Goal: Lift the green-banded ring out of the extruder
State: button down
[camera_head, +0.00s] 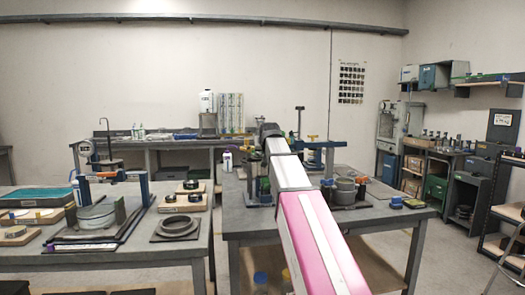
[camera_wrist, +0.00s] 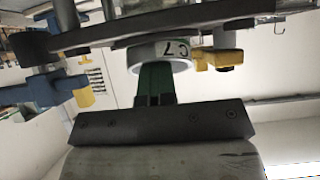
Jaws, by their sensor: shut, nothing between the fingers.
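In the wrist view a pale grey-white ring (camera_wrist: 160,54) with dark marking like "C7" sits under a dark plate of a frame with yellow and blue parts (camera_wrist: 150,33), which I take for the extruder. My gripper (camera_wrist: 156,78) is shut, its narrow green-looking fingers reaching to the ring's lower rim. I cannot tell whether they touch it or go inside it. No green band shows clearly on the ring. In the head view my arm reaches over the right-hand table to blue-footed equipment (camera_head: 262,192); my fingertips and the ring are hidden there.
The right-hand table (camera_head: 400,214) also holds a blue frame with a yellow knob (camera_head: 313,138), a grey cylindrical part (camera_head: 345,187) and small blue and yellow pieces (camera_head: 397,201). The left table (camera_head: 130,258) carries round parts on wooden boards. A gap separates the tables.

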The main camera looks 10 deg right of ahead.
jog(key=shift+s+f, duration=0.25)
jog(key=shift+s, duration=0.7)
jog(key=shift+r, duration=0.8)
jog(key=v, duration=1)
notch_tip(320, 180, down, 5)
jog(key=w, duration=0.1)
jog(key=shift+n+y, duration=0.3)
jog(key=w, duration=1.1)
jog(key=shift+w+d+f, duration=0.15)
jog(key=shift+w, duration=0.2)
jog(key=shift+w+f, duration=0.2)
jog(key=shift+f, duration=0.1)
jog(key=shift+s+f, duration=0.1)
jog(key=shift+f, duration=0.45)
